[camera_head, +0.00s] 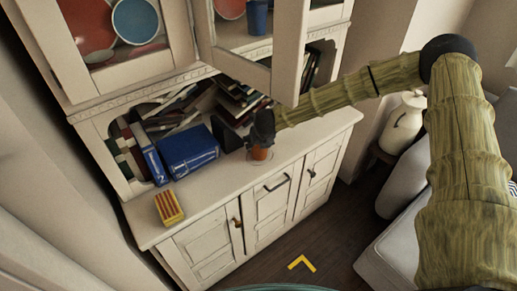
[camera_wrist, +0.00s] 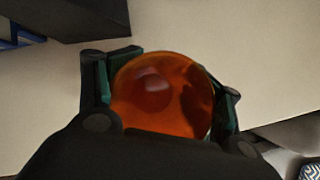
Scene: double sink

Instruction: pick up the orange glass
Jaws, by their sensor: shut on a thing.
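The orange glass (camera_wrist: 160,95) is see-through and fills the middle of the wrist view. My gripper (camera_wrist: 168,92) is shut on it, with one green-padded finger at its left side and one at its right. In the head view, the orange glass (camera_head: 259,153) shows just below my gripper (camera_head: 261,140), over the cabinet's countertop. The gripper hides much of the glass there. I cannot tell whether the glass touches the countertop.
The white cabinet (camera_head: 222,205) holds a blue box (camera_head: 188,151), several books and a yellow-red striped box (camera_head: 169,207). A cabinet door (camera_head: 240,70) hangs open just above my arm. The countertop right of the glass is clear. A white jug (camera_head: 402,125) stands at right.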

